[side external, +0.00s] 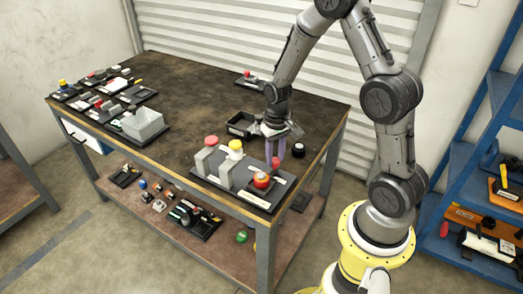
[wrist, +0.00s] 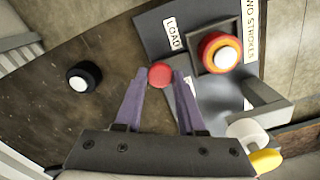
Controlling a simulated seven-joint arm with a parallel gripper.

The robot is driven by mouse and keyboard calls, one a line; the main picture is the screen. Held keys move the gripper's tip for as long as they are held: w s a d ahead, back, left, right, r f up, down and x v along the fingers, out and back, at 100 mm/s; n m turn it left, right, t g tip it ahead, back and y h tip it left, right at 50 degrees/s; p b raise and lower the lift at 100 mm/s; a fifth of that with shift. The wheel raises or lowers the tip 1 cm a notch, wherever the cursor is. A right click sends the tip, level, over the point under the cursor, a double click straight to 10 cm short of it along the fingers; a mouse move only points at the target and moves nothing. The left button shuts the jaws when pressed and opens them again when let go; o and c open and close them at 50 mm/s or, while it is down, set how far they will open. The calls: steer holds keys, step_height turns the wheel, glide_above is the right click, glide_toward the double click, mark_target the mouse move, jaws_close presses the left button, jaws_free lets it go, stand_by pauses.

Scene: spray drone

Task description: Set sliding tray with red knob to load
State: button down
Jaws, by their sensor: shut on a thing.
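The red knob (wrist: 160,75) sits between the purple fingertips of my gripper (wrist: 158,76) in the wrist view. My gripper is shut on it. The knob (side external: 276,162) also shows in the side external view, below the fingers (side external: 275,150). The small square sliding tray (wrist: 197,58) holds a round red and yellow piece with a white top (wrist: 221,52). The LOAD label (wrist: 173,34) is on the dark board (wrist: 150,22) beside the tray. How the knob joins the tray is not clear.
Grey uprights with red (side external: 211,141) and yellow (side external: 236,146) caps stand on the same board, left of my gripper. A black knob with a white top (wrist: 84,77) is nearby. A black open box (side external: 239,124) lies behind. The table's middle (side external: 190,90) is clear.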

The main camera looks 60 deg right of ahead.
steer(key=shift+s, duration=0.45)
steer(key=c, duration=0.5)
jaws_free()
steer(key=shift+r, duration=0.1)
steer(key=shift+r, duration=0.35)
step_height(320, 180, up, 13)
